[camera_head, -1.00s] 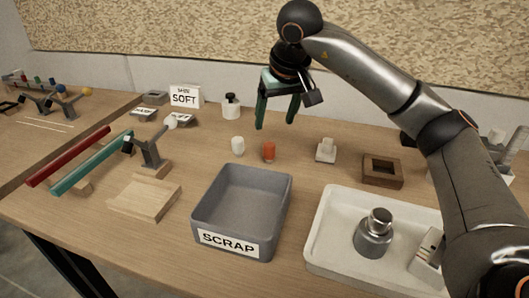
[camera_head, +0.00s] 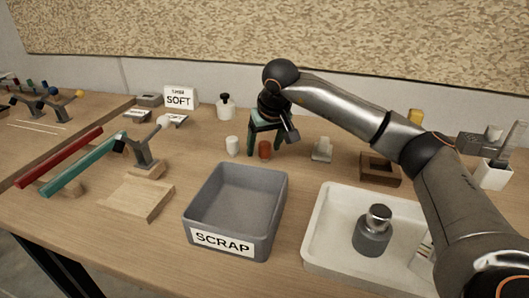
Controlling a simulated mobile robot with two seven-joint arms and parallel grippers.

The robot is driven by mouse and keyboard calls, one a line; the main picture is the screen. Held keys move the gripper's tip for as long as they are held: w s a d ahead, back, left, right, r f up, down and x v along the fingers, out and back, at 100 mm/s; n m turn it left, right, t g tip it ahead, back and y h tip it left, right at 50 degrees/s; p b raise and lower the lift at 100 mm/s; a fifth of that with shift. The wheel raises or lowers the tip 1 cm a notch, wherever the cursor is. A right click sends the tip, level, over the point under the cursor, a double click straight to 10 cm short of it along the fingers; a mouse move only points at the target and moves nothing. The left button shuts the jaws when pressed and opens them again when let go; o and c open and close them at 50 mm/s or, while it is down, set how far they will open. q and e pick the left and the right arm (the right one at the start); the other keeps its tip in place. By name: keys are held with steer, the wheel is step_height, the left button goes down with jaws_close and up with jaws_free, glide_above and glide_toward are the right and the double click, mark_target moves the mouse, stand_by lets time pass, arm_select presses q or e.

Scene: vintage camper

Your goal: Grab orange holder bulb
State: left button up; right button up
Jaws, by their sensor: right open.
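The small orange holder (camera_head: 264,149) stands upright on the wooden table behind the grey bin. My right gripper (camera_head: 266,154) is open, pointing down, with one green finger on each side of the orange holder in the picture. I cannot tell whether the fingers are level with it or slightly behind it, or whether they touch it. A separate bulb cannot be made out; the gripper hides the area just above the holder. My left gripper is not in view.
A white cylinder (camera_head: 232,146) stands close to the left of the holder. A grey SCRAP bin (camera_head: 192,213) is in front. A pale block (camera_head: 322,150) and a brown square frame (camera_head: 380,169) are to the right. A white tray (camera_head: 316,239) is front right.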

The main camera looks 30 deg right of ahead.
jaws_close()
stand_by(0.6)
